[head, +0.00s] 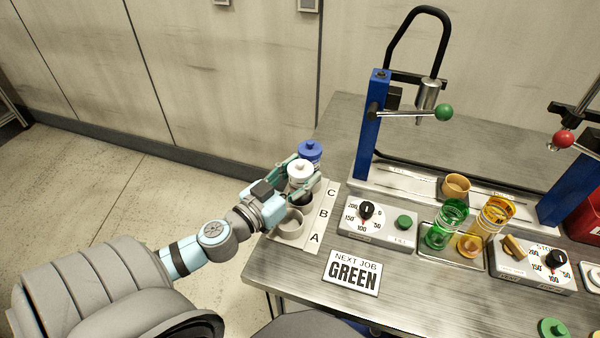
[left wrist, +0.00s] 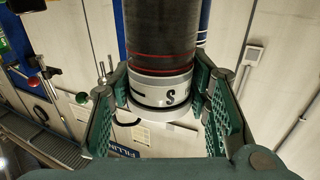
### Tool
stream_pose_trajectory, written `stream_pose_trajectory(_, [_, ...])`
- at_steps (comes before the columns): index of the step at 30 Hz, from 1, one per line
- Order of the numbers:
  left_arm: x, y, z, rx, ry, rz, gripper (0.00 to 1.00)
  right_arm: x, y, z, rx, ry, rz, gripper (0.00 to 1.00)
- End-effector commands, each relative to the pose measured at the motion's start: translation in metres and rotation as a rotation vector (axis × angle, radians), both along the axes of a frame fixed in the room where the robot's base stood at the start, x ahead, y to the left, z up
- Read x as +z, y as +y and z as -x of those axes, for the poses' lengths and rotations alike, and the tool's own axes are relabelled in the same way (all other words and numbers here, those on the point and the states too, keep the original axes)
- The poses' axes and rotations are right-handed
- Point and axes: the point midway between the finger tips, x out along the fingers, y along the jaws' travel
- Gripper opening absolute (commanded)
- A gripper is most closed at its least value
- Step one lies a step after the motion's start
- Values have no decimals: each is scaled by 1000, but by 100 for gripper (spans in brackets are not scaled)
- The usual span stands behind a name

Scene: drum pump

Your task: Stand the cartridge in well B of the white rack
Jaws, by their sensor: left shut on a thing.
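The cartridge has a white cap (head: 300,172) and a dark body, which shows in the left wrist view (left wrist: 162,45) with red lines and a white collar marked S. My left gripper (head: 299,178) is shut on it by the white end; it also shows in the left wrist view (left wrist: 163,98). The white rack (head: 321,204) has wells lettered A, B and C. The cartridge looks upright at the B row, dark part down; I cannot tell if it rests in the well. Well A (head: 290,223) is an empty grey cup. My right gripper is out of view.
A blue-capped cartridge (head: 309,152) stands at C, close behind the held one. A press with a blue post (head: 370,130), a dial box (head: 375,221), a sign reading NEXT JOB GREEN (head: 352,272) and green (head: 445,226) and amber (head: 484,226) cups are to the right.

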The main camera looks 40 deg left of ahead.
Motion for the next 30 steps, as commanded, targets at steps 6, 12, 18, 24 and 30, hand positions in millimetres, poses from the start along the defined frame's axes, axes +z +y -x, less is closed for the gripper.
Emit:
stream_pose_trajectory(6, [0, 0, 0, 0, 0, 0, 64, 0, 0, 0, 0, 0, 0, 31])
stream_pose_trajectory(12, [0, 0, 0, 0, 0, 0, 64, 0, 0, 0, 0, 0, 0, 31])
stream_pose_trajectory(18, [0, 1, 11, 2, 9, -7, 64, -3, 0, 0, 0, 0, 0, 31])
stream_pose_trajectory(24, [1, 2, 59, -3, 12, -9, 64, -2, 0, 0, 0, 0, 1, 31])
stream_pose_trajectory(30, [4, 5, 107, 1, 7, -2, 64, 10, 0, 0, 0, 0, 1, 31])
